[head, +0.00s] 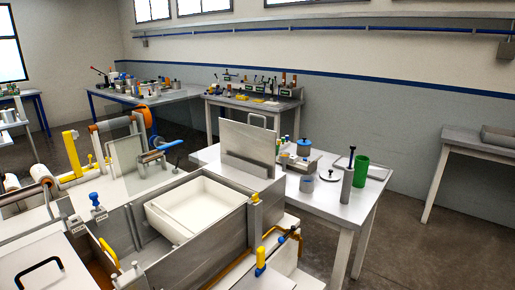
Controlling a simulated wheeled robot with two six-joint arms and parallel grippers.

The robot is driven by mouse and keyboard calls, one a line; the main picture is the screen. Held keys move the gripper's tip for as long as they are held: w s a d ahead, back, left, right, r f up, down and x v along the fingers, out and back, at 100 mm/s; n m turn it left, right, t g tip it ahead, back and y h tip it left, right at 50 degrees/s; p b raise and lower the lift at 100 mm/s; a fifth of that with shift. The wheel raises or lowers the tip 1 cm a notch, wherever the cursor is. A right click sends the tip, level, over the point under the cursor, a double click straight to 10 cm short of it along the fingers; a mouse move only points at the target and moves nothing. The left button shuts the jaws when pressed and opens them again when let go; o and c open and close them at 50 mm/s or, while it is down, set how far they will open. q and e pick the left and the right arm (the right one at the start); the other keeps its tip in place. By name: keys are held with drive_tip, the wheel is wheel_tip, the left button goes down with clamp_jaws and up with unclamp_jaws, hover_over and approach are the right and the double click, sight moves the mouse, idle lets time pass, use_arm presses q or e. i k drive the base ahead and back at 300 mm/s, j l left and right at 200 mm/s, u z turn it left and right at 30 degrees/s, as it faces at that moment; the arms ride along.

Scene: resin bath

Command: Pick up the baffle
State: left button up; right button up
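An upright flat grey plate (247,138), which looks like the baffle, stands at the back edge of the metal bath (200,258). Its lower part sits behind a metal strip, and a pale handle-like loop shows above its top edge. A thinner translucent panel (127,153) stands upright further left; I cannot tell for sure which of the two is the baffle. A white open tray (167,218) sits inside the bath and looks empty. Neither of my grippers is in view, and nothing is seen touching either panel.
A white side table (318,207) behind the bath holds a green cup (361,168), a grey cylinder (347,186) and a blue-lidded pot (304,147). Rollers (41,174) and a yellow post (72,152) stand at left. Open floor (415,235) lies at right.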

sight(256, 146)
drive_tip(key=i+l, duration=0.1)
drive_tip(key=l, duration=0.3)
drive_tip(key=i+l, duration=0.15)
drive_tip(key=l, duration=0.2)
drive_tip(key=i+l, duration=0.1)
drive_tip(key=l, duration=0.3)
drive_tip(key=i+l, duration=0.1)
drive_tip(key=l, duration=0.25)
drive_tip(key=l+u, duration=0.2)
drive_tip(key=u, duration=0.25)
drive_tip(key=i+l+u, duration=0.1)
drive_tip(key=l+u, duration=0.15)
drive_tip(key=u, duration=0.2)
drive_tip(key=l+u, duration=0.2)
drive_tip(key=u, duration=2)
drive_tip(key=z, duration=2.25)
